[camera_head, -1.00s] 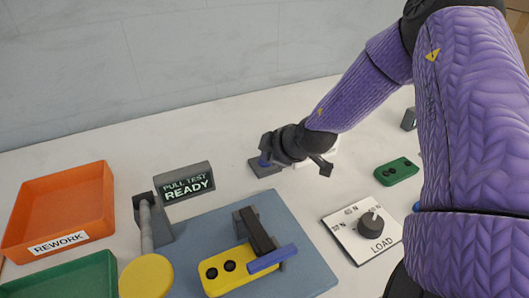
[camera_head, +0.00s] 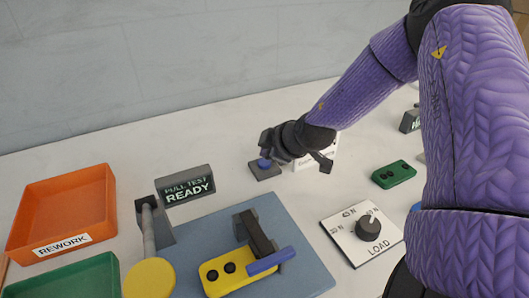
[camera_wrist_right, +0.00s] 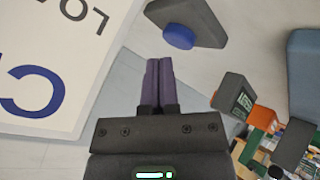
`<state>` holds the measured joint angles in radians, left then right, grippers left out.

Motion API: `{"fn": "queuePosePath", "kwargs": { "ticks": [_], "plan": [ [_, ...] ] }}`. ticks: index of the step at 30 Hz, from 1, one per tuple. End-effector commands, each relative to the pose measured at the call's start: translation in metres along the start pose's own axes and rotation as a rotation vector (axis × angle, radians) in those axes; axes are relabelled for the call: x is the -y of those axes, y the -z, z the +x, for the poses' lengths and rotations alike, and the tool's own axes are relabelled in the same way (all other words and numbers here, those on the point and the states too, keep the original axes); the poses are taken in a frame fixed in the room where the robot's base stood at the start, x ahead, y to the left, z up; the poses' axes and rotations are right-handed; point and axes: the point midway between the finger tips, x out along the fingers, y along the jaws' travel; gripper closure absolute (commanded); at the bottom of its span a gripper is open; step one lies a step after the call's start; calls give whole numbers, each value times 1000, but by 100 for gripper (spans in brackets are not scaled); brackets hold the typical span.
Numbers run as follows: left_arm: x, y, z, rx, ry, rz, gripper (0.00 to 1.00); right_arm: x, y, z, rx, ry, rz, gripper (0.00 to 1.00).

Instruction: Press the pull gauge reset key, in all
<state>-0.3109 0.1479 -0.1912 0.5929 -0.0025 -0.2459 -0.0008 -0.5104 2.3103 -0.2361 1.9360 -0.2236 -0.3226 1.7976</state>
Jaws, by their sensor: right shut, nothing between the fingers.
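The reset key looks to be the blue round button (camera_head: 264,163) on a small dark grey base (camera_head: 266,172) near the middle of the table. In the right wrist view the blue button (camera_wrist_right: 178,36) lies just beyond the fingertips. My right gripper (camera_head: 267,148) is shut and empty, right above and behind the button; its purple fingers (camera_wrist_right: 160,66) are together. A small gap seems to show between fingertips and button. The pull test display (camera_head: 187,186) reads "PULL TEST READY". My left gripper is out of view.
A load dial (camera_head: 368,228) on a white plate stands at front right, with a green two-hole part (camera_head: 394,174) behind it. A yellow part (camera_head: 214,283) sits in a fixture on the blue-grey mat (camera_head: 300,260). An orange REWORK tray (camera_head: 100,185) and green tray (camera_head: 70,272) stand left.

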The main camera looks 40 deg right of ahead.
Motion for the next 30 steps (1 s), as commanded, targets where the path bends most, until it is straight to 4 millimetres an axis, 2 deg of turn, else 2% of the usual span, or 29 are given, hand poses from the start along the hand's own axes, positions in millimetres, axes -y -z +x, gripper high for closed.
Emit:
{"fn": "queuePosePath", "kwargs": {
  "ticks": [15, 30],
  "plan": [
    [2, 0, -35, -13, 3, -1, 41, -25, 25, -34, -2, -2, 0, 100],
    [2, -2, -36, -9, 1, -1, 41, -25, 25, -35, 0, 0, 0, 100]
  ]
}}
